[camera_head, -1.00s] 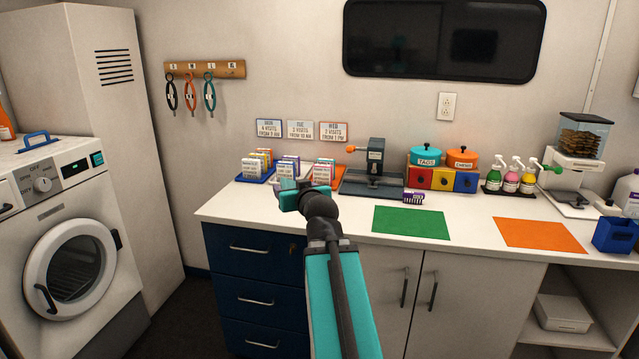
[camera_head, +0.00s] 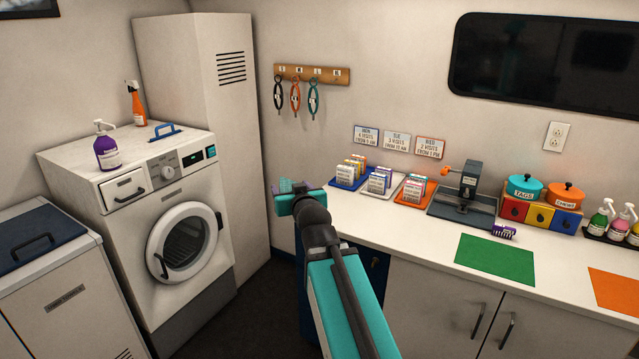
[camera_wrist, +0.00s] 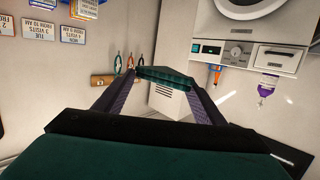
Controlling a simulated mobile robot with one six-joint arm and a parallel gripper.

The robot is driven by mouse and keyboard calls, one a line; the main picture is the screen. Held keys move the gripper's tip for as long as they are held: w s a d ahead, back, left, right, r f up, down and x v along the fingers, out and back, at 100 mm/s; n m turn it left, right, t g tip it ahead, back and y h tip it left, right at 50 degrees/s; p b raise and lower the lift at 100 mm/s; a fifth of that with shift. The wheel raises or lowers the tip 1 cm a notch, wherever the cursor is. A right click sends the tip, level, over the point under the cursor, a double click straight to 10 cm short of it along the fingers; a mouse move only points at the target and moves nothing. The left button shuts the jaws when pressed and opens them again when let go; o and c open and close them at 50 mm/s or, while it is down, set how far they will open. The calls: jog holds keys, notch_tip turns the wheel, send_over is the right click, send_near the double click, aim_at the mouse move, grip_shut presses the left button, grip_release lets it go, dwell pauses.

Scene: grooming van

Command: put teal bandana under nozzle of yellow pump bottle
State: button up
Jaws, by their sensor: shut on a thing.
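My gripper (camera_head: 291,189) is held up in front of the gap between the washer and the counter. In the wrist view my gripper (camera_wrist: 164,82) is shut on a folded dark-teal cloth, the teal bandana (camera_wrist: 165,74), which spans its two fingertips. The bandana (camera_head: 293,184) shows only as a small teal piece in the head view. The yellow pump bottle (camera_head: 635,236) is at the far right edge of the head view, partly cut off, beside the pink and green pump bottles on a dark tray. It is far from my gripper.
A washer (camera_head: 140,200) stands at left, with a purple pump bottle (camera_head: 106,148) and an orange spray bottle (camera_head: 135,105) on top. The counter (camera_head: 420,240) holds card trays, a grey press (camera_head: 468,195), canisters and a green mat (camera_head: 495,260). Open floor lies before the washer.

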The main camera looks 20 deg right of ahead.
jog(key=a+r+y+p, duration=0.1)
jog(key=a+r+p, duration=0.1)
jog(key=a, duration=0.4)
jog(key=w+a+r+n+y+p, duration=0.1)
jog(key=a+r+p, duration=0.1)
jog(key=a, duration=0.4)
jog(key=shift+w+a+n+p, duration=0.25)
jog(key=shift+w+n+p, duration=0.05)
jog(key=shift+p, duration=0.15)
